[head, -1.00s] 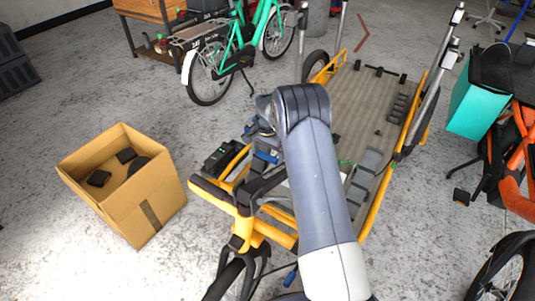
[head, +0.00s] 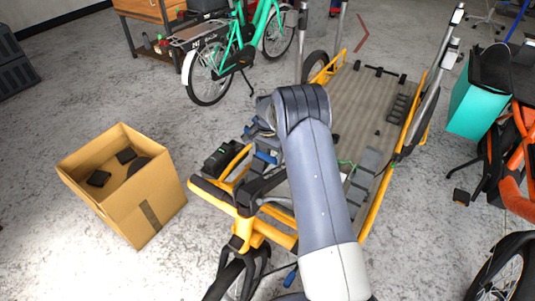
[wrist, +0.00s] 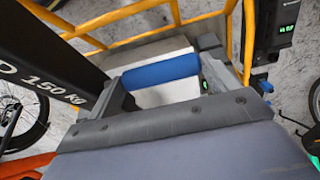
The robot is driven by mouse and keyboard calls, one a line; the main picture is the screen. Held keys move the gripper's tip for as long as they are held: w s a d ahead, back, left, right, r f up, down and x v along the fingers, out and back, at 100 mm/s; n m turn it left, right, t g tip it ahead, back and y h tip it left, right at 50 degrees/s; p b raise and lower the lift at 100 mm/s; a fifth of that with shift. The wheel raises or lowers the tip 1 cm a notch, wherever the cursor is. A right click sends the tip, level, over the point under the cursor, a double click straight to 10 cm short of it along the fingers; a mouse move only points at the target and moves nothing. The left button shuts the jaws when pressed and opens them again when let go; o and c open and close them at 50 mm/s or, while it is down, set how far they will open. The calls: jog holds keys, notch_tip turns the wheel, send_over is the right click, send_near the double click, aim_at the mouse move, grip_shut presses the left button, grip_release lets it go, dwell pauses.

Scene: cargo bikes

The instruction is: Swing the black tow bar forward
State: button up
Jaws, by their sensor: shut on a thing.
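My gripper (wrist: 160,80) is shut on a blue cylindrical grip (wrist: 160,70), which lies crosswise between its fingers. A white surface shows behind the grip. In the head view my arm hides most of the gripper and what it holds. A thick black bar (wrist: 45,75) with white lettering ending in "150 kg" runs along the left of the wrist view, beside the gripper and apart from it. I cannot tell whether this is the tow bar, or what the blue grip is fixed to.
A yellow cargo bike (head: 248,232) with a long grey deck (head: 365,110) lies under and beside my arm. Yellow rails (wrist: 140,12) run close beyond the gripper. A cardboard box (head: 150,205) stands left, a green bike (head: 240,55) behind. Clear floor lies between them.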

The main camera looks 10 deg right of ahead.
notch_tip(320, 180, up, 26)
jog(key=s+a+t+h+b, duration=0.2)
jog(key=t+h+b, duration=0.5)
jog(key=b, duration=0.4)
jog(key=shift+s+a+r+t+h+b, duration=0.2)
jog(key=shift+a+r+t+h+b, duration=0.1)
jog(key=shift+b, duration=0.1)
jog(key=shift+f, duration=0.1)
jog(key=o, duration=1.1)
jog(key=p+v, duration=0.1)
jog(key=v, duration=1)
jog(key=shift+p, duration=0.3)
jog(key=shift+d, duration=0.1)
